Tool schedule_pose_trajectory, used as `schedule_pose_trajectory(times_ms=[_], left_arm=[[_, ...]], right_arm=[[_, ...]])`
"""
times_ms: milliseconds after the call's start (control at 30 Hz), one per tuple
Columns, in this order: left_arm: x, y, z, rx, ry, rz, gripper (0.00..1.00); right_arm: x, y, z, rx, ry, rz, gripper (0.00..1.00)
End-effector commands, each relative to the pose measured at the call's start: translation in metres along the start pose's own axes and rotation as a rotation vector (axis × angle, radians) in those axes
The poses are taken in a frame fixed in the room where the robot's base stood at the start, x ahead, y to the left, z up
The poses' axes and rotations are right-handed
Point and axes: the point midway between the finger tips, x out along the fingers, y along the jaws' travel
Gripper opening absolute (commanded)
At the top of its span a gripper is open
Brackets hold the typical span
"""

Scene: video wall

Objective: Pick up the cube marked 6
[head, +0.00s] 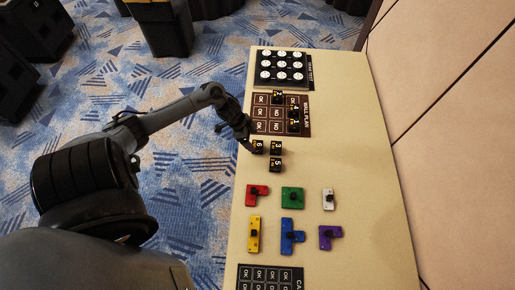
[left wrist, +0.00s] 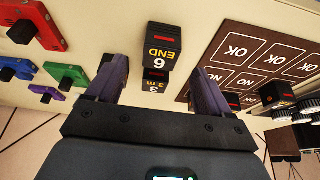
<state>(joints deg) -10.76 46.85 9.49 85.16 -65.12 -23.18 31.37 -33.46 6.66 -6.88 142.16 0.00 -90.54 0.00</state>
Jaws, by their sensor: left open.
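The cube marked 6 (head: 257,146) is black with yellow lettering and sits at the table's left edge. In the left wrist view the cube marked 6 (left wrist: 161,45) also reads END and has a red stripe on its top. My left gripper (head: 246,141) is beside this cube at the table edge. In the left wrist view its two fingers (left wrist: 159,70) are apart, with the cube ahead of the gap and nothing held. The cube marked 3 (head: 276,147) stands right behind it and shows in the left wrist view (left wrist: 155,81). My right gripper is not in view.
The cube marked 5 (head: 276,165) is close by. Cubes 2 (head: 277,97), 4 (head: 294,107) and 1 (head: 294,124) are on or by the brown board (head: 261,113). Coloured knobbed blocks, including a red one (head: 257,192), lie nearer. The table's right side (head: 350,140) is clear.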

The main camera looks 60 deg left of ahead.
Motion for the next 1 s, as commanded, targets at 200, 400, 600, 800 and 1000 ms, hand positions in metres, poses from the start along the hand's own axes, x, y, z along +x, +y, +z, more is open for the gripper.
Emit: schedule_pose_trajectory(times_ms=[200, 400, 600, 800, 1000], left_arm=[[0.014, 0.001, 0.000, 0.000, 0.000, 0.001, 0.81], [0.035, 0.000, -0.002, -0.003, 0.002, 0.002, 0.81], [0.058, -0.001, -0.002, -0.001, 0.002, 0.000, 0.81], [0.065, -0.001, -0.002, 0.002, -0.001, 0.000, 0.81], [0.064, -0.001, -0.002, 0.002, -0.001, 0.000, 0.75]], right_arm=[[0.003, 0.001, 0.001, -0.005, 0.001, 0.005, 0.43], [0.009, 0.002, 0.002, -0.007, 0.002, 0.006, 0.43], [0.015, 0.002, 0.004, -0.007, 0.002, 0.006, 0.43], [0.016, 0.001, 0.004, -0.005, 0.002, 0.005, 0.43], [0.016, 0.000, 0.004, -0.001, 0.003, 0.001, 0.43]])
